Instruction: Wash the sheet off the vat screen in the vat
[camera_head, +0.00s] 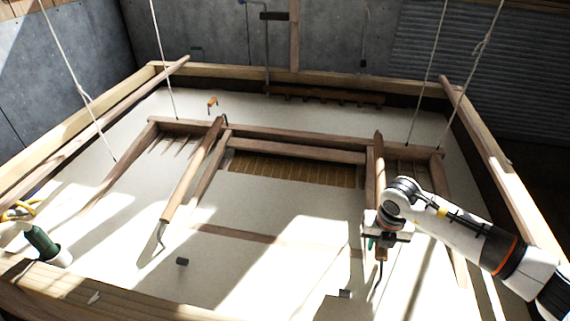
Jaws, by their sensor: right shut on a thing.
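The vat (290,74) is a large wooden-rimmed tub filled with a pale, whitish surface. A wooden mould frame (290,147) hangs in it on ropes. A tan slatted strip of the vat screen (290,171) shows along the frame's far side. The nearer part is pale, and I cannot tell sheet from pulp there. The left wooden handle (192,175) slants toward me and ends in a metal hook. My right gripper (383,241) is shut on the right wooden handle (379,160), whose lower end shows below the fingers. My left gripper is not in view.
Ropes (428,75) come down on both sides. A dark toothed bar (325,96) lies along the far side. Grey walls stand behind.

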